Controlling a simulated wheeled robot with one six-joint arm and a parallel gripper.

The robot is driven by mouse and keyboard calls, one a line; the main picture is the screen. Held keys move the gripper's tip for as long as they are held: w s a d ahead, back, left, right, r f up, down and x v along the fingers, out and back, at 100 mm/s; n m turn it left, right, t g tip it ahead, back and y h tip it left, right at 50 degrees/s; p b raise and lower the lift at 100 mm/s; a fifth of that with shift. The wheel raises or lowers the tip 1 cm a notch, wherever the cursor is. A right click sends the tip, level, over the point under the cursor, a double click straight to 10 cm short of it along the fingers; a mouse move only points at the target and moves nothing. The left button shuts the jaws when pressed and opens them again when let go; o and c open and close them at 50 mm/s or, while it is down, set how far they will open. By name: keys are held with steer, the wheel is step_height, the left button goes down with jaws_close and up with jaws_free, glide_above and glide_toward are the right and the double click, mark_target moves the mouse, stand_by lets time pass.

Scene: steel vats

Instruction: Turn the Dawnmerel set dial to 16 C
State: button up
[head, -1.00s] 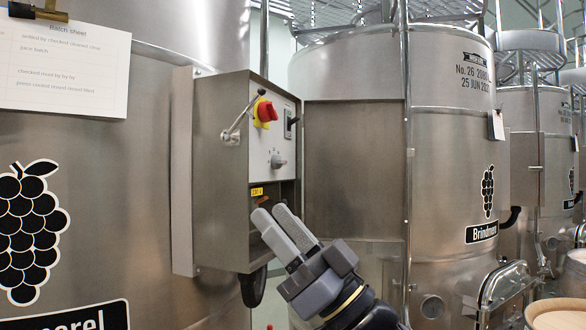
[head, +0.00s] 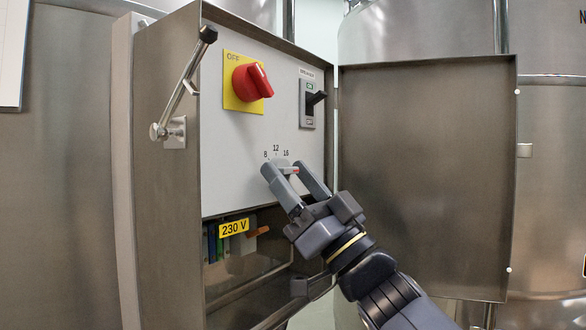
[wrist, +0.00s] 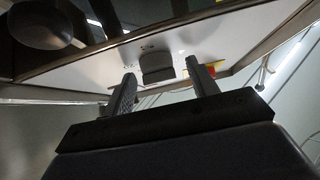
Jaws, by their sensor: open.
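My gripper (head: 284,172) is open, with one fingertip on each side of the dial. In the wrist view the dial (wrist: 157,67) shows as a dark grey block just beyond and between the open fingertips of my gripper (wrist: 163,80). I see no clear contact.
A red OFF switch (head: 250,82) on a yellow plate and a black breaker lever (head: 314,98) sit above the dial. A latch handle (head: 184,85) juts out at left. The open cabinet door (head: 425,170) stands at right.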

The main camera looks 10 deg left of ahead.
steer(key=shift+w, duration=0.1)
steer(key=c, duration=1)
steer(key=shift+f+n+g+y+b, duration=0.1)
steer(key=shift+n+g+y+b, duration=0.25)
steer(key=shift+n+g, duration=0.4)
steer(key=shift+w+n+g, duration=0.1)
steer(key=shift+n+g, duration=0.55)
steer(key=shift+n, duration=0.1)
steer(key=n+g+b, duration=0.1)
steer(key=n+g, duration=0.4)
steer(key=shift+w+y, duration=0.1)
steer(key=shift+y, duration=0.15)
steer(key=shift+w+d+r+n+g+h, duration=0.15)
steer(key=shift+n+g+h, duration=0.5)
steer(key=shift+n+g, duration=1.5)
steer(key=shift+r+n+g+h, duration=0.1)
steer(key=shift+n+g+h, duration=0.55)
steer(key=shift+n+g, duration=1.45)
steer(key=shift+n+t, duration=0.35)
steer(key=shift+n, duration=0.4)
